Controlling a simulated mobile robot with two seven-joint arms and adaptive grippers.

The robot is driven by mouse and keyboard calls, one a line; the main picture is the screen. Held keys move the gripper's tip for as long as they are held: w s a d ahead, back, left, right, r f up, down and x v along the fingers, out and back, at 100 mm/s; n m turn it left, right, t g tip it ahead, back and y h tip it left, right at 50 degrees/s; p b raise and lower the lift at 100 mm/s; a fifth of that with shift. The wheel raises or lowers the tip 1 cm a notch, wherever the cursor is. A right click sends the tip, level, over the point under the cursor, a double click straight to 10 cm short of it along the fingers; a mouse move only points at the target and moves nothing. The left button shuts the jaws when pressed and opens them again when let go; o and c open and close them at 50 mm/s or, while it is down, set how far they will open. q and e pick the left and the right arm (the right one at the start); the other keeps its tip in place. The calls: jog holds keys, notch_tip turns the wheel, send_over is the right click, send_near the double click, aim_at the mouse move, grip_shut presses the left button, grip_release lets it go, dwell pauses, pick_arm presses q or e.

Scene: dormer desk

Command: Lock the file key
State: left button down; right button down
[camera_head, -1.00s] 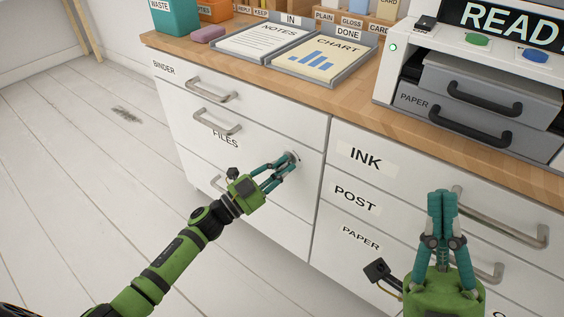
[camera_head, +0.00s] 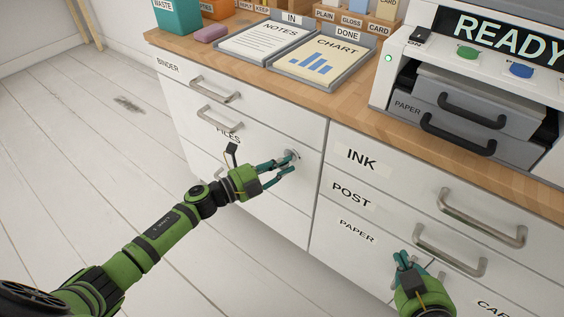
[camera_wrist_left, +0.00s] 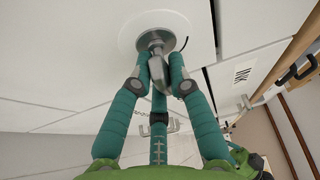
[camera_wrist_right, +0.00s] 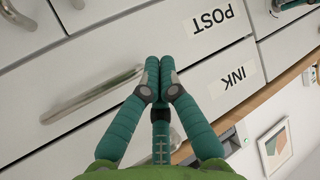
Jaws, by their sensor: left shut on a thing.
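The file key (camera_wrist_left: 157,68) is a small grey metal piece standing in the round lock (camera_wrist_left: 180,24) on the white FILES drawer front (camera_head: 262,178). My left gripper (camera_head: 292,163) is at the lock, and the left wrist view shows its teal fingers shut on the key from both sides. The fingers hide part of the key, and I cannot tell how far it is turned. My right gripper (camera_head: 404,262) is in front of the PAPER drawer at the lower right. In the right wrist view its fingertips (camera_wrist_right: 159,80) are together and empty.
Bar handles (camera_head: 482,217) stick out from the drawers around my right gripper. The wooden desktop (camera_head: 330,100) above holds the NOTES tray (camera_head: 259,42), the CHART tray (camera_head: 322,62) and a printer (camera_head: 455,95). The floor (camera_head: 90,170) to the left is clear.

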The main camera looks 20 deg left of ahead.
pick_arm(q)
jog(key=shift+m, duration=0.3)
pick_arm(e)
jog(key=shift+s+d+f+g, duration=0.2)
jog(key=shift+s+f+g, duration=0.1)
jog(key=shift+f, duration=0.15)
jog(key=shift+s+d+f+g, duration=0.15)
jog(key=shift+s+f+g, duration=0.15)
jog(key=shift+f, duration=0.1)
pick_arm(q)
jog(key=c, duration=1.2)
grip_release()
jog(key=shift+s+a, duration=0.1)
jog(key=v, duration=1.1)
jog(key=shift+s+a+r, duration=0.2)
jog(key=shift+a+r, duration=0.05)
jog(key=shift+a, duration=0.05)
